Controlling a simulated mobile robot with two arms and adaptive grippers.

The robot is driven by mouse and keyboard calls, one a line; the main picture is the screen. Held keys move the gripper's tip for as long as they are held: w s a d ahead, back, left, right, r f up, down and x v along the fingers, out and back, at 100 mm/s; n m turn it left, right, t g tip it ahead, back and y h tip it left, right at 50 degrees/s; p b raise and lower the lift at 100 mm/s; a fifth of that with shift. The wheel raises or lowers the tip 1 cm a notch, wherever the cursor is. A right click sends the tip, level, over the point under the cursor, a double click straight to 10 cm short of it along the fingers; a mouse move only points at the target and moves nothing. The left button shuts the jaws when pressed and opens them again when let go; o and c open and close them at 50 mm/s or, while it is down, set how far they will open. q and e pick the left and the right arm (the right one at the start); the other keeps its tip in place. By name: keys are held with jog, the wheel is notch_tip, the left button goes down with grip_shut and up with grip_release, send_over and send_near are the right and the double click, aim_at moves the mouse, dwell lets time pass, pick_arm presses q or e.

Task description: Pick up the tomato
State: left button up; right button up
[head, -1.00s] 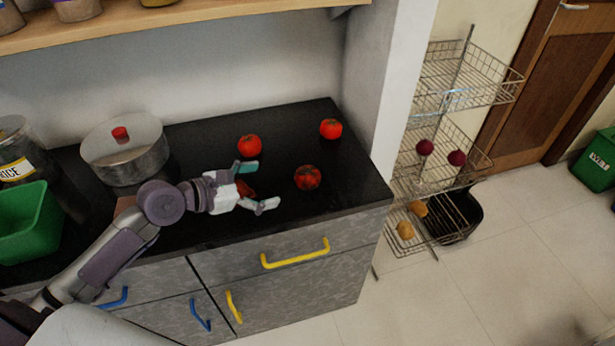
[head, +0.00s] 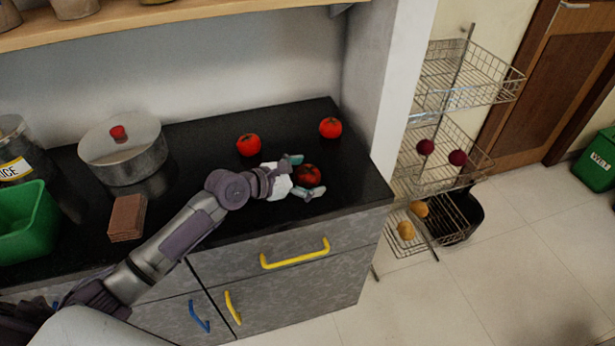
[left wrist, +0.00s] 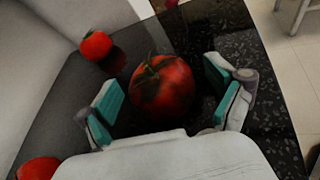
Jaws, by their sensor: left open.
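A dark-red tomato (head: 307,175) sits on the black countertop near its right end. My left gripper (head: 300,176) is open, with a finger on either side of this tomato. In the left wrist view the tomato (left wrist: 162,87) lies between the open teal-padded fingers (left wrist: 168,95), with a gap visible at each side. A second tomato (head: 248,145) is behind and left of the gripper, and a third (head: 330,128) is at the back right. These two also show in the left wrist view, one at the upper left (left wrist: 96,45) and one at the lower left (left wrist: 40,168). My right gripper is not seen.
A steel pot (head: 124,150) with a lid, a brown block (head: 127,217) and a green bin (head: 28,222) stand on the left of the counter. A white wall end (head: 385,90) closes the right side. A wire rack (head: 455,90) stands beyond it.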

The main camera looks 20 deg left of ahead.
pick_arm(q)
jog(key=c, duration=1.3)
